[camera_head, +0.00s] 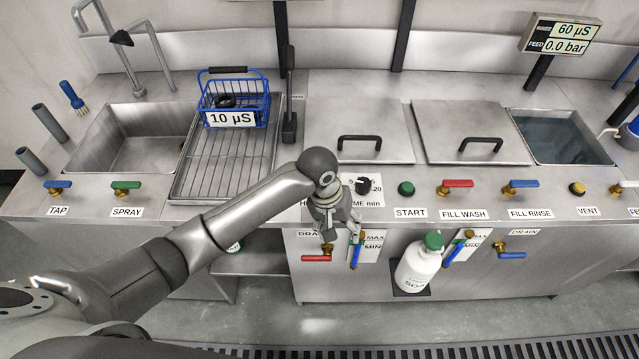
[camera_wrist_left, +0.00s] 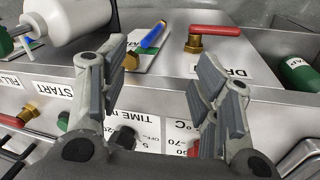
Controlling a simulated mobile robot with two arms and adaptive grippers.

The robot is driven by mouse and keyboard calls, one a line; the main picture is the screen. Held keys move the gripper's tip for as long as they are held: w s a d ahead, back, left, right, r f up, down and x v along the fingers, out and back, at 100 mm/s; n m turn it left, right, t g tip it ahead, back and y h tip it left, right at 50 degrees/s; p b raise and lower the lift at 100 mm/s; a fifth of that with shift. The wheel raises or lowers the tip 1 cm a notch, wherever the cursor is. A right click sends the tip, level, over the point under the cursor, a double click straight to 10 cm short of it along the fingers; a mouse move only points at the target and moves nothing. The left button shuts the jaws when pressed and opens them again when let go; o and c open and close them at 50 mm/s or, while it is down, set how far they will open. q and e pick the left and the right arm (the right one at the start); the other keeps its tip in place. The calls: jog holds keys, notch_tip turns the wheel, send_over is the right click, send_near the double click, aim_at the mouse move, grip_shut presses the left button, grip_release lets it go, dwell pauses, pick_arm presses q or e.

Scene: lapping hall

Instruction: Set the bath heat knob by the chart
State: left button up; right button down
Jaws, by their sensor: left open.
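My left gripper (camera_head: 338,226) hangs over the front edge of the panel. It is open and empty, and its two fingers stand apart in the left wrist view (camera_wrist_left: 160,75). In the head view it covers the area of the heat knob. In the wrist view a °C scale plate (camera_wrist_left: 185,133) shows between the fingers, partly behind the right finger; the heat knob there is not clearly seen. The black time knob (camera_head: 363,185) is just right of the gripper, and its plate reads TIME min; it also shows in the wrist view (camera_wrist_left: 122,137). I cannot make out a heat chart.
A white bottle (camera_head: 417,268) stands on a front shelf. The START button (camera_head: 406,188) is to the right. A blue basket (camera_head: 233,100) carries a 10 µS card.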

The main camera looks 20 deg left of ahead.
pick_arm(q)
jog(key=w+a+r+n, duration=0.1)
jog(key=w+a+r, duration=0.1)
jog(key=w+r, duration=0.1)
jog(key=w+a+r+n+y, duration=0.1)
jog(key=w+a+r+n, duration=0.1)
jog(key=w+a+r, duration=0.1)
jog(key=w+a+r+n+y, duration=0.1)
jog(key=w+a+r+n, duration=0.1)
jog(key=w, duration=0.3)
jog(key=shift+a+r+g, duration=0.4)
jog(key=shift+a+r, duration=0.15)
jog(key=shift+r, duration=0.25)
jog(key=shift+w+a+r+n, duration=0.1)
jog(key=shift+a+r+n, duration=0.1)
jog(key=shift+r+n, duration=0.1)
notch_tip(320, 180, down, 11)
jog(key=shift+r+p, duration=0.1)
jog(key=shift+p, duration=0.35)
pick_arm(e)
jog(key=shift+s+d+r, duration=0.35)
jog(key=shift+d+r, duration=0.1)
jog(key=shift+d, duration=0.1)
pick_arm(q)
jog(key=c, duration=1)
jog(key=shift+c, duration=0.2)
pick_arm(e)
jog(key=shift+a, duration=0.15)
